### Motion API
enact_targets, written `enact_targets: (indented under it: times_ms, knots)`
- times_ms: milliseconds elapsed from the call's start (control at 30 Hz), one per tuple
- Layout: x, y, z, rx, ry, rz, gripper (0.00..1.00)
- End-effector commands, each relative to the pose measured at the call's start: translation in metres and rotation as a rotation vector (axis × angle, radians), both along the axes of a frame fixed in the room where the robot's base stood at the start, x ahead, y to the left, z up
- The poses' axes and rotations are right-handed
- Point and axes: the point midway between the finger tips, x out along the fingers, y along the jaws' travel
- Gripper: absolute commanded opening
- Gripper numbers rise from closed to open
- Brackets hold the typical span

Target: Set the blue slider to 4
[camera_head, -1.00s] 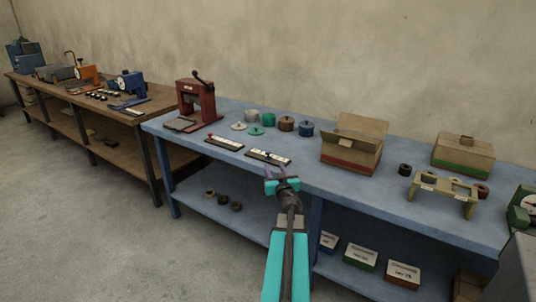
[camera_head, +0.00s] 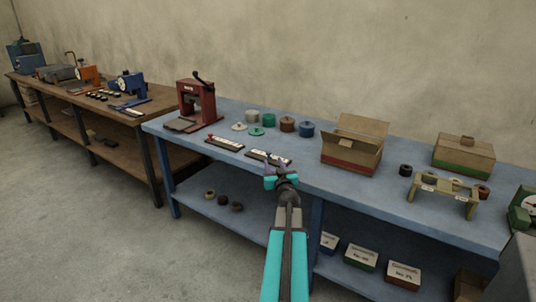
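The blue slider's scale (camera_head: 281,161) is a dark strip with a white label, lying flat near the front edge of the blue bench. A small blue knob (camera_head: 268,154) shows towards its left part; the numbers are too small to read. My gripper (camera_head: 277,166) is just in front of this scale, over the bench's front edge. Its fingers look spread apart with nothing between them. The gripper hides part of the scale's near side. I cannot tell whether a fingertip touches the knob.
The bench (camera_head: 314,180) is bare between the scale and the box.

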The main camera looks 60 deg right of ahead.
Motion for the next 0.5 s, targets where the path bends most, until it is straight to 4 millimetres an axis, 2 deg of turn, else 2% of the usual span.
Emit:
enact_targets:
  times_ms: [500]
  knots:
    - [0.032,-0.034,-0.001,0.0,0.0,0.0,0.38]
